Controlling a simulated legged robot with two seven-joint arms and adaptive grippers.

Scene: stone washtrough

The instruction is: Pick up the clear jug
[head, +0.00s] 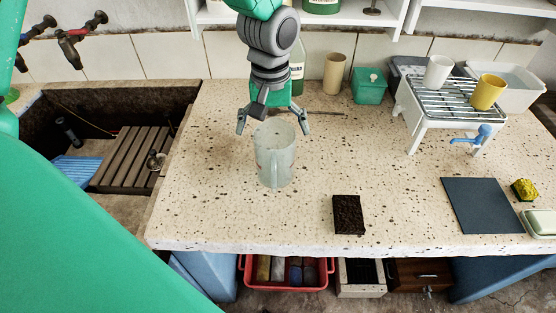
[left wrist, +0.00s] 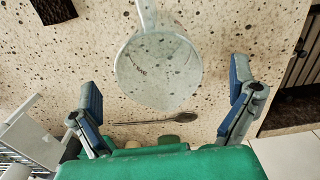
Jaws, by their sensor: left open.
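The clear jug (head: 275,155) stands upright on the speckled stone counter, left of the middle, with its handle toward the front. My left gripper (head: 273,125) is open above and just behind the jug, its fingers spread to either side of the rim. In the left wrist view the jug (left wrist: 158,70) is seen from above, with its handle at the top edge. There the open fingers of my left gripper (left wrist: 168,115) are apart from it, and nothing is between them. My right gripper is not in view.
A dark brown block (head: 348,214) lies to the front right of the jug. A spoon (left wrist: 183,117) lies behind it. A green bottle (head: 297,66), a beige cup (head: 335,73) and a green box (head: 369,88) stand at the back. A rack (head: 450,97) holds two cups. A sunken basin lies left.

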